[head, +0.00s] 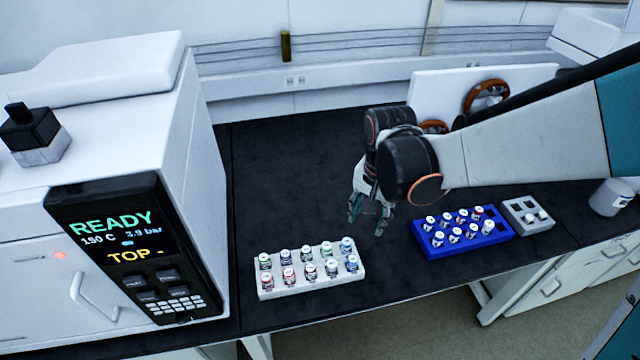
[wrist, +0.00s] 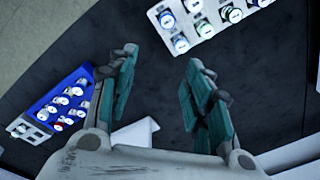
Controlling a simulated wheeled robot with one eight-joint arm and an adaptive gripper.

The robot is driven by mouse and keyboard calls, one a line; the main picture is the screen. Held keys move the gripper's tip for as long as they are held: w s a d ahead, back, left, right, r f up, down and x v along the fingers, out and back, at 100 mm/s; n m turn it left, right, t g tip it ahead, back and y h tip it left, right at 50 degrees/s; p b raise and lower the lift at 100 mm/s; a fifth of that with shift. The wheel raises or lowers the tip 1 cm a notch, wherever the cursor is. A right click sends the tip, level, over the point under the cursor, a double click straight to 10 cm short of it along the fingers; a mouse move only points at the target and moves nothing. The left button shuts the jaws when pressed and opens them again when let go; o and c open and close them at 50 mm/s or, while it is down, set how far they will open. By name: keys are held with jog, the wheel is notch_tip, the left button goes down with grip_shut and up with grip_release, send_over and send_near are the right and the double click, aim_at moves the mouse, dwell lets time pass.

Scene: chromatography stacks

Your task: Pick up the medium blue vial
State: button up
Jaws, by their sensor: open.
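A white rack (head: 312,285) holds two rows of small vials with white caps and coloured labels. Blue-labelled vials stand at its right end, one in the back row (head: 346,245) and one in the front row (head: 352,264); I cannot tell which is the medium blue one. In the wrist view the rack's end shows at the top, with blue-looking vials (wrist: 167,20) and (wrist: 181,44). My gripper (head: 369,213) is open and empty, pointing down above the bench, behind and right of the white rack. Its spread fingers (wrist: 160,62) show in the wrist view.
A blue rack (head: 470,240) with several vials and a small grey rack (head: 526,216) stand to the right. A large instrument (head: 130,245) with a display borders the left. The dark bench (head: 285,180) is clear behind the white rack. A white cup (head: 610,198) stands far right.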

notch_tip(320, 180, down, 3)
jog(key=s+a, duration=0.1)
jog(key=a, duration=0.2)
jog(key=b, duration=0.3)
send_over(353, 259)
jog(key=shift+g, duration=0.4)
notch_tip(353, 259, down, 8)
jog(key=shift+a+r, duration=0.1)
jog(key=shift+r, duration=0.1)
jog(key=shift+w+f+b, duration=0.1)
jog(key=shift+f+b, duration=1.2)
jog(key=shift+f, duration=1.65)
jog(key=shift+r, duration=0.1)
jog(key=c, duration=1.1)
